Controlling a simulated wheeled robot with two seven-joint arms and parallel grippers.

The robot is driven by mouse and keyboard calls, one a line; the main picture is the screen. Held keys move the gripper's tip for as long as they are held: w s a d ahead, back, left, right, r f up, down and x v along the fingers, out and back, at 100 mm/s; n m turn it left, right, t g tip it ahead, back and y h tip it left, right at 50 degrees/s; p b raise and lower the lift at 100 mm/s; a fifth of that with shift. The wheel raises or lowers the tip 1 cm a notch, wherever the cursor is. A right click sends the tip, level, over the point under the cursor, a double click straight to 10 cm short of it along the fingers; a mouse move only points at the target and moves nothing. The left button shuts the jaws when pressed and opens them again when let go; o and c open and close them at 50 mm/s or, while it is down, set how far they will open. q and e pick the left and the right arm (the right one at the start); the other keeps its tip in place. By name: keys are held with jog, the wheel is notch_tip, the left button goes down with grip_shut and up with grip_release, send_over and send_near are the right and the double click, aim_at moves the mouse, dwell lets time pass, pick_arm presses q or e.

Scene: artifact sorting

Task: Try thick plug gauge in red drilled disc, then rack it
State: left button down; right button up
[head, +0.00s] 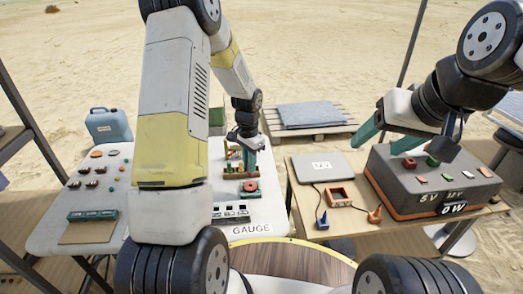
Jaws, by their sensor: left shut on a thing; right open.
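The red drilled disc (249,188) lies on the white table marked GAUGE, in front of a small wooden rack (229,170). My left gripper (249,160) points down just behind and above the disc, at the rack's right side. It is shut on a small, slim piece that looks like the plug gauge; the fingers mostly hide it, and I cannot tell its thickness or whether it touches the disc. My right gripper (388,142) is open and empty, its teal fingers spread over the left part of the grey box on the right table.
The white table (150,225) has small round parts and a green holder (92,215) at left. The right table holds a laptop-like case (322,167), an orange frame (340,194) and a grey box (425,190) with coloured blocks. A blue jug (108,126) stands behind.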

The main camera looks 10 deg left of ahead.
aim_at(250, 176)
pick_arm(q)
jog(key=shift+f, duration=2.25)
jog(key=shift+f, duration=0.2)
jog(key=shift+r, duration=0.15)
dwell(1.0)
jog(key=shift+r, duration=2.35)
